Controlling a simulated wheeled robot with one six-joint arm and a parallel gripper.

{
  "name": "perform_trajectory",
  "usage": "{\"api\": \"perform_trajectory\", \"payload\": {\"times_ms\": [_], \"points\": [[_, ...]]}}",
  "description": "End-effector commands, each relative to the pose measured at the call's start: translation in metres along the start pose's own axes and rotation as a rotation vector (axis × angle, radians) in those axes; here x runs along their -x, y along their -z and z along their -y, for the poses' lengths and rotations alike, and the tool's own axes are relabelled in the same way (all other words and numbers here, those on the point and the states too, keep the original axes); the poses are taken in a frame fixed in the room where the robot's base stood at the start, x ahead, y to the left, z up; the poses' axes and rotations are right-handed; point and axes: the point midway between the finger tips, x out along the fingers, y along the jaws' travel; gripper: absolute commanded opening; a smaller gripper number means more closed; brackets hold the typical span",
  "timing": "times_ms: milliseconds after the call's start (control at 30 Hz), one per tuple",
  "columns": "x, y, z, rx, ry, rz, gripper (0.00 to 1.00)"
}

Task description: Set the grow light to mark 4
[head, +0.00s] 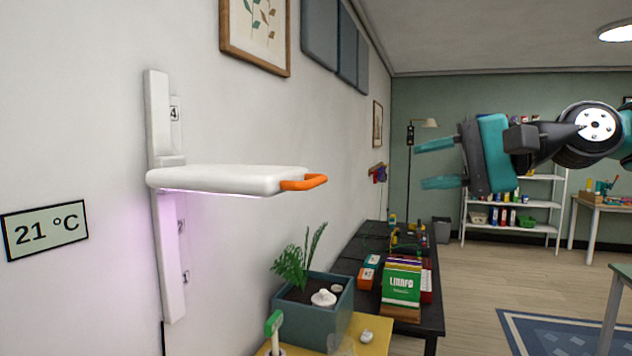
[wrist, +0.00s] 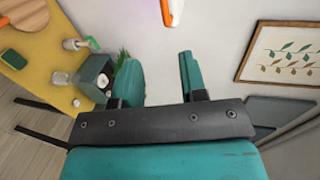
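The grow light (head: 225,180) is a white panel with an orange handle (head: 304,182) on its right end. It sits on a white vertical wall rail (head: 171,250) and casts a purple glow below. A label reading 4 (head: 174,113) shows above the panel; lower labels beside the rail are hard to read. My gripper (head: 436,165) is open and empty, to the right of the handle and apart from it. In the wrist view, the open fingers (wrist: 158,82) show with nothing between them, and part of the light with its orange handle (wrist: 169,10) appears at the top edge.
A planter (head: 318,318) with a green plant stands on a yellow table (head: 375,335) below the light. A dark table (head: 432,318) with boxes runs along the wall behind. A framed picture (head: 256,36) hangs above. The air between gripper and handle is clear.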

Motion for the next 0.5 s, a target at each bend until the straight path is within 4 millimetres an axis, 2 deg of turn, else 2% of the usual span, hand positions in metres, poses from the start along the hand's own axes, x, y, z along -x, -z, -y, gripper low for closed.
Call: {"api": "perform_trajectory", "payload": {"times_ms": [67,167,500], "points": [[-0.001,0.003,0.005,-0.020,0.021,0.005,0.39],[-0.014,0.001,0.007,-0.024,0.023,0.011,0.39],[-0.090,-0.001,0.010,-0.022,0.019,0.014,0.39]]}}
